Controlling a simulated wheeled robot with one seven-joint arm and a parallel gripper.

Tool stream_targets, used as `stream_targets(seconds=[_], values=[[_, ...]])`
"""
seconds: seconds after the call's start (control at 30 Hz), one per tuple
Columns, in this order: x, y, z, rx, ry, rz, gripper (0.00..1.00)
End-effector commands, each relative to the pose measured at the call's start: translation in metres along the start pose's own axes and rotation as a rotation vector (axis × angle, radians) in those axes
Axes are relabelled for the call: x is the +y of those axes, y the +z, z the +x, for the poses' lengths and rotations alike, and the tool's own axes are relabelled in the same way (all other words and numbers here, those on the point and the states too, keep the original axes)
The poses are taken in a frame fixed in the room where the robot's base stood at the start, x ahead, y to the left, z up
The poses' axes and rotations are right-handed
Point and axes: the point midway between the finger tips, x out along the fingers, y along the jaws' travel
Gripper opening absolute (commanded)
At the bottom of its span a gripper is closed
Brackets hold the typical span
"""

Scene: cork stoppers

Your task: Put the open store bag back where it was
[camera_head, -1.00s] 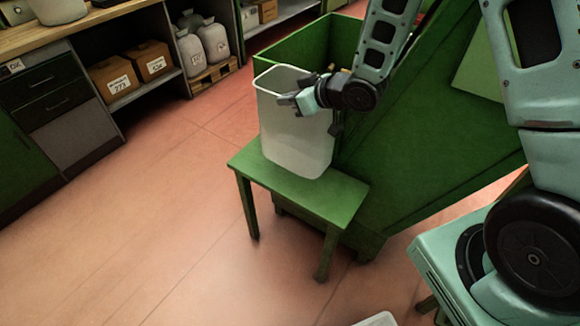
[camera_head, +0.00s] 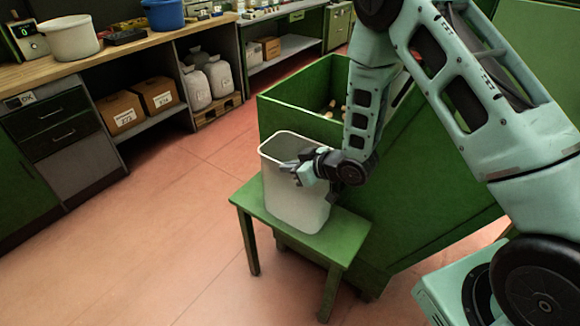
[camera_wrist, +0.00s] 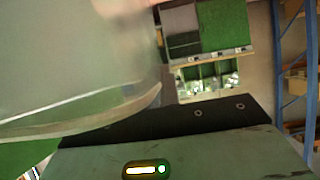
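Several pale grey sacks stand on the lower shelf under the bench, among them a front sack (camera_head: 197,90) and one beside it (camera_head: 219,77). I cannot tell whether any of them is open. My gripper (camera_head: 293,169) is far from them, at the upper part of a tall whitish bin (camera_head: 298,208) on a small green table (camera_head: 345,238). Its fingers are small in the head view, and I cannot tell whether they hold the bin's wall. In the wrist view the bin's translucent wall (camera_wrist: 70,60) fills the left side, and the fingertips do not show clearly.
A green hopper (camera_head: 290,108) with some cork-coloured pieces inside stands right behind the table. A wooden pallet (camera_head: 217,107) is under the sacks. Two cardboard boxes (camera_head: 120,112) (camera_head: 157,95) sit left of them. The red floor between bench and table is clear.

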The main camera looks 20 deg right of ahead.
Motion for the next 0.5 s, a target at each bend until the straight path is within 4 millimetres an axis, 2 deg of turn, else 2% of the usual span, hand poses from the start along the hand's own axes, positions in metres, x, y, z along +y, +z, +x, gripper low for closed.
stream_targets(seconds=[0.23,0.3,0.33,0.5], values=[[0.0000,0.0039,0.0021,0.000,0.000,0.000,0.00],[-0.0001,0.0024,0.0012,0.000,0.000,0.000,0.23],[-0.0001,0.0024,0.0012,0.000,0.000,0.000,0.26],[-0.0001,0.0024,0.0011,-0.001,0.000,0.000,0.26]])
